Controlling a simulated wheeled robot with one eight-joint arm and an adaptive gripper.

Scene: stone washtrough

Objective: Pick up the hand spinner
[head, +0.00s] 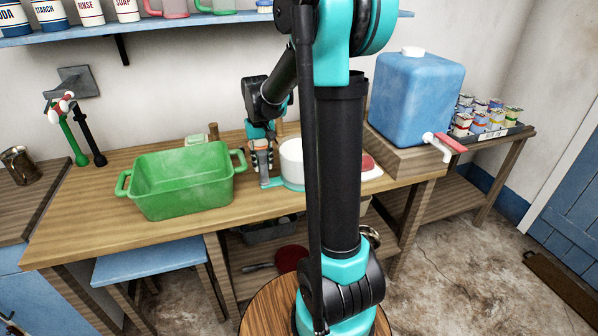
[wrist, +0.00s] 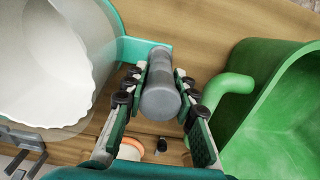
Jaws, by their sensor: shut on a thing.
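The hand spinner shows in the head view as a white drum (head: 291,160) on a teal base (head: 272,183), partly hidden by my arm. A grey upright handle (head: 264,168) stands at the base's left end. In the wrist view, the drum (wrist: 45,70) with its wavy white inside is at left, and the grey handle (wrist: 160,95) is in the middle. My gripper (head: 263,148) points down over the handle. Its two fingers (wrist: 162,80) are closed on the handle from both sides. The base appears at tabletop level; I cannot tell whether it touches the wood.
A green tub (head: 185,180) stands close left of the gripper; its handle (wrist: 228,86) is near the right finger. A blue water tank (head: 415,98) with a tap stands at right. Cans (head: 487,115) stand beyond it. A shelf (head: 190,22) runs above. The table front-left is clear.

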